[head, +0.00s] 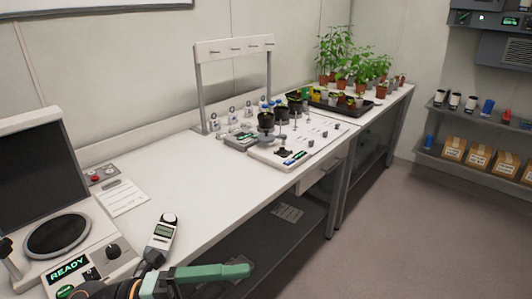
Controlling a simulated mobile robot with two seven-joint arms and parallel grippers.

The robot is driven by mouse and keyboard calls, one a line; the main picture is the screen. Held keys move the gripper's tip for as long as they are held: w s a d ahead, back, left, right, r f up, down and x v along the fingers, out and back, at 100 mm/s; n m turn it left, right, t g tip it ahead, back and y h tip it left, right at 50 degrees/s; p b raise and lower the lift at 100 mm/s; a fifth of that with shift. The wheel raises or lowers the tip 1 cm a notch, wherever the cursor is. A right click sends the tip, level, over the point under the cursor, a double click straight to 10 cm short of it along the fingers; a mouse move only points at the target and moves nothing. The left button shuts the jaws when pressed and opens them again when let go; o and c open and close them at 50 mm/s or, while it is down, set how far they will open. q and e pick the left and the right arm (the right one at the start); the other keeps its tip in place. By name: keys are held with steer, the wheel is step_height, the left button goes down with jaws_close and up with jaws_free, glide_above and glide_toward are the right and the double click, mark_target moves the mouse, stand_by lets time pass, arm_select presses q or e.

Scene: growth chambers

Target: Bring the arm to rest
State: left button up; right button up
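My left arm comes in at the bottom left, dark with an orange ring. Its gripper (205,274) shows green finger parts pointing right, low in front of the bench's front edge. The frame's lower edge cuts it off, so its opening is hidden. A handheld meter (161,232) with a round white top and a small screen is just above the gripper in the picture. I cannot tell whether they touch. My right gripper is not in view.
A white bench (180,185) runs back to the right. A device reading READY (68,268) stands at left. A white board (298,150) with small tools, a dark tray (340,108) and potted plants (345,62) stand farther along. Shelves (470,162) hold boxes at right. The floor (400,240) is clear.

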arm_select(q)
steer(key=w+a+f+n+t+y, duration=0.5)
steer(key=n+t, duration=0.3)
steer(key=n, duration=0.4)
steer(key=w+a+f+n+t+y, duration=0.4)
steer(key=f+n+t, duration=0.3)
steer(key=n, duration=0.4)
steer(key=s+a+f+n+g+y, duration=0.1)
steer(key=s+f+n+g+y, duration=0.1)
steer(key=s+f, duration=0.3)
steer(key=s+a+f+n+g+y+p, duration=0.1)
steer(key=s+f, duration=0.4)
steer(key=f, duration=0.5)
steer(key=s+f+n+g+y, duration=0.4)
steer(key=s+f+n, duration=0.1)
steer(key=f, duration=0.2)
steer(key=shift+a+f+g, duration=0.4)
steer(key=shift+w, duration=0.1)
